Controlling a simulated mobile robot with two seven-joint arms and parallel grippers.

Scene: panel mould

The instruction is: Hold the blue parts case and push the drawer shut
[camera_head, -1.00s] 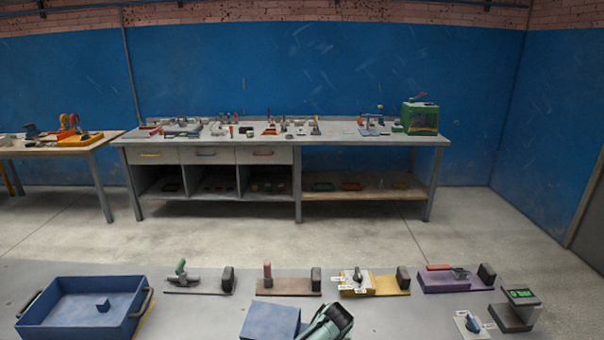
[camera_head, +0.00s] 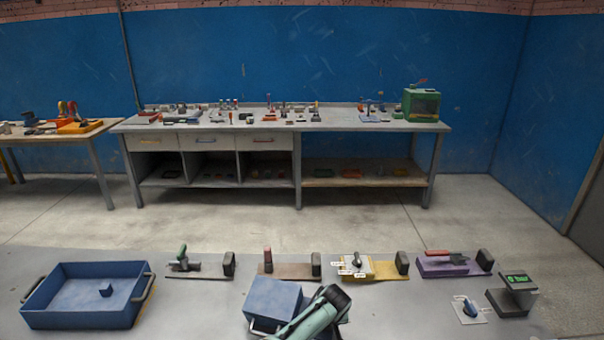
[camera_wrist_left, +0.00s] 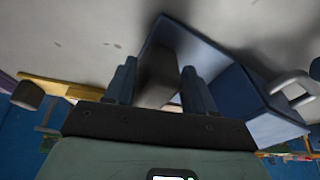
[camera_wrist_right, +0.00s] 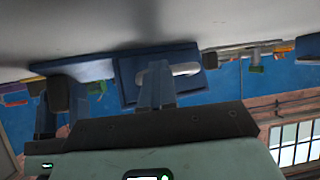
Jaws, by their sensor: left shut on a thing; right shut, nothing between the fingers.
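The blue parts case (camera_head: 272,298) stands at the near middle of the grey table in the head view. A pale drawer handle (camera_head: 264,328) shows low on its near side. My left gripper (camera_wrist_left: 158,68) is shut on a dark grip part of the case, between its two blue fingers. My right gripper (camera_wrist_right: 155,70) is shut and empty, its fingertips in front of the case's drawer front (camera_wrist_right: 127,72), at the handle (camera_wrist_right: 184,69). I cannot tell whether they touch, or how far the drawer is out. In the head view, my teal gripper bodies overlap and hide the case's right side.
A blue tray (camera_head: 60,318) with a small block in it stands to the left. Several fixtures line the table's back edge, including a yellow one (camera_head: 385,270) and a purple one (camera_head: 440,267). A gauge stand (camera_head: 512,300) is at right. Bare table lies between tray and case.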

